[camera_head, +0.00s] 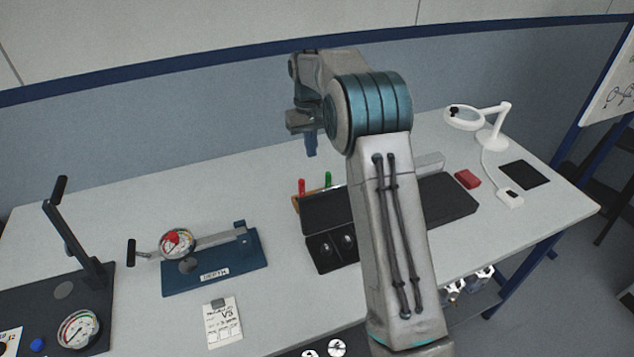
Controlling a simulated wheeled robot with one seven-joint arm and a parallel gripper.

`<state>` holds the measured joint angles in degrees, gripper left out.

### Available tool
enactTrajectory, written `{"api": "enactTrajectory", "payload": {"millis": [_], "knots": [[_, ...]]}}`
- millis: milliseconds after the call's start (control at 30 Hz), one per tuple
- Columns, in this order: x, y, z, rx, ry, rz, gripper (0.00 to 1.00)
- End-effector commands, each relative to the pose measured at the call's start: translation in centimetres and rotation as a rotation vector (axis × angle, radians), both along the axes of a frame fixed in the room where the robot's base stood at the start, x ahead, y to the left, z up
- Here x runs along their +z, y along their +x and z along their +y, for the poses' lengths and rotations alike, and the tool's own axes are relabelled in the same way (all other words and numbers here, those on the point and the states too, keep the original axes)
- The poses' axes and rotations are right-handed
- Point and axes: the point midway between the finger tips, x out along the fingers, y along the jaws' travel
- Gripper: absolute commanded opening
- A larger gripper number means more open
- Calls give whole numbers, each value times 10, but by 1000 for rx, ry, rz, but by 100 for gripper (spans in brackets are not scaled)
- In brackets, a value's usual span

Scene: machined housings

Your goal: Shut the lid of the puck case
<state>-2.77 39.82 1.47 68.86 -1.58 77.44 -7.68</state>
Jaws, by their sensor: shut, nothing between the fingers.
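The puck case (318,262) is a black box on the table in the middle of the view, partly hidden behind my arm. Its front shows compartments with round dark metallic pucks (348,242) uncovered. A dark panel (322,210) rises behind the compartments and looks like the open lid; its exact tilt is hard to tell. My gripper (311,152) points down with its blue fingers shut and empty. In the picture it is above and behind the case, apart from it.
A red and a green handle (328,179) stand behind the case. A dark flat surface (450,195) and a red block (467,179) lie to the right. A depth gauge fixture (215,265) stands left. A magnifier lamp (490,125) is at the back right.

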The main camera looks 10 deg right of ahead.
Motion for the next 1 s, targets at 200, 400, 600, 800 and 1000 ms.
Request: {"api": "enactTrajectory", "payload": {"millis": [200, 400, 600, 800, 1000], "knots": [[-15, 9, 2, 7, 0, 16, 0], [-41, 5, 1, 7, -1, 21, 0], [-84, -1, 0, 6, -1, 21, 0], [-103, -12, -3, 5, -1, 15, 0], [-95, -30, -7, 5, 0, 14, 0]]}}
